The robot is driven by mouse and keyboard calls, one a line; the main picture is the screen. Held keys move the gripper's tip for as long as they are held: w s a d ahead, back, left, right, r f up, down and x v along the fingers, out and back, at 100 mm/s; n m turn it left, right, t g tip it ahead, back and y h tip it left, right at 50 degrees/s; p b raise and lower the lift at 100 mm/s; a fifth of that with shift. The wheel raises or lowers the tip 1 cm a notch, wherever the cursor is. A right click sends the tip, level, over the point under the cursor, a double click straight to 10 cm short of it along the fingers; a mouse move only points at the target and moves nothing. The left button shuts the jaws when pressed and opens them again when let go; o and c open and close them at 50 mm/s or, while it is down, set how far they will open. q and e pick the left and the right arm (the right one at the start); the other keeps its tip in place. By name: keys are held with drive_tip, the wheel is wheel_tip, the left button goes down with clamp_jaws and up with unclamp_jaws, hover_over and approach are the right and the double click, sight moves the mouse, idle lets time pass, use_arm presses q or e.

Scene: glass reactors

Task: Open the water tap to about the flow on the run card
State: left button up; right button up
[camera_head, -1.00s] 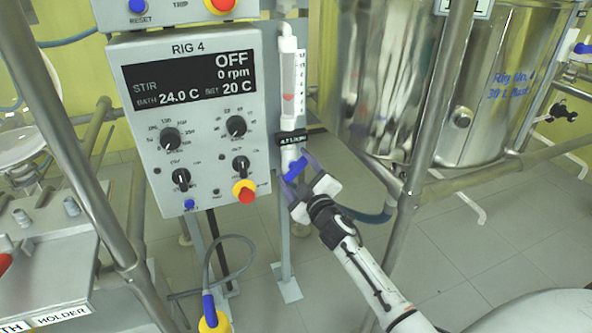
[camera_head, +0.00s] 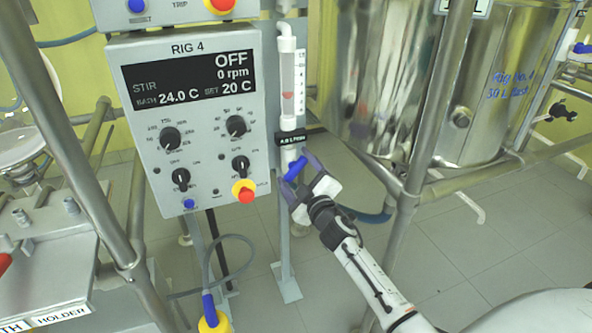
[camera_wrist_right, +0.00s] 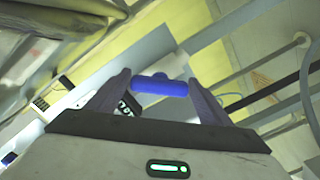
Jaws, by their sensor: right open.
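The water tap is a blue lever handle (camera_head: 296,170) just below the flow meter, a clear vertical tube (camera_head: 290,92) with a red float and a scale beside it. A dark label (camera_head: 291,139) sits between the tube and the tap. My right gripper (camera_head: 300,172) is at the blue handle, with its fingers on either side of it. In the right wrist view the blue handle (camera_wrist_right: 160,86) lies across between the two fingertips, and the gripper (camera_wrist_right: 160,92) is open. Whether the fingers touch it I cannot tell. My left gripper is not in view.
The RIG 4 control panel (camera_head: 190,120) with knobs and a red button (camera_head: 246,195) is just left of the tap. A steel frame post (camera_head: 428,120) and a large steel vessel (camera_head: 487,80) stand to the right. A blue hose (camera_head: 368,217) runs behind my gripper.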

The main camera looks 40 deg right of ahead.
use_arm(q)
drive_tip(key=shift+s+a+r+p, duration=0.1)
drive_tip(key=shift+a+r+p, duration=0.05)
drive_tip(key=shift+p, duration=0.6)
use_arm(e)
drive_tip(key=v, duration=1)
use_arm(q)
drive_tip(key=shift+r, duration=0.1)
use_arm(e)
drive_tip(key=shift+d, duration=0.1)
